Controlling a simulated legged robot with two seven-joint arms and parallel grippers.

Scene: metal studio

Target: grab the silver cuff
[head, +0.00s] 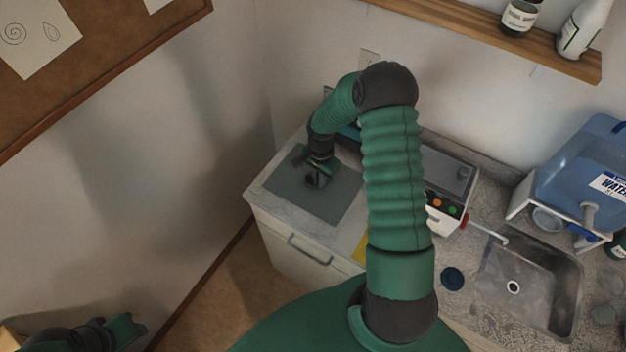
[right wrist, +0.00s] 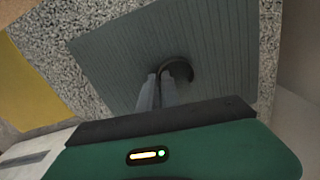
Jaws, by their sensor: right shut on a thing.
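The cuff (right wrist: 188,72) shows in the right wrist view as a dark, curved band at my fingertips, with its silver colour lost in shade. My right gripper (right wrist: 158,80) is shut on it, over the ribbed grey mat (right wrist: 110,60). I cannot tell whether the cuff still touches the mat. In the head view my right gripper (head: 316,181) is over the left part of the counter, and the mat (head: 338,203) lies under it. The cuff is too small and dark to make out there. Part of my left gripper (head: 128,330) shows at the lower left; its jaw state is unclear.
A sink (head: 535,290) is at the right of the counter, with a blue water container (head: 580,165) on a rack behind it. A yellow sheet (right wrist: 30,80) lies beside the mat.

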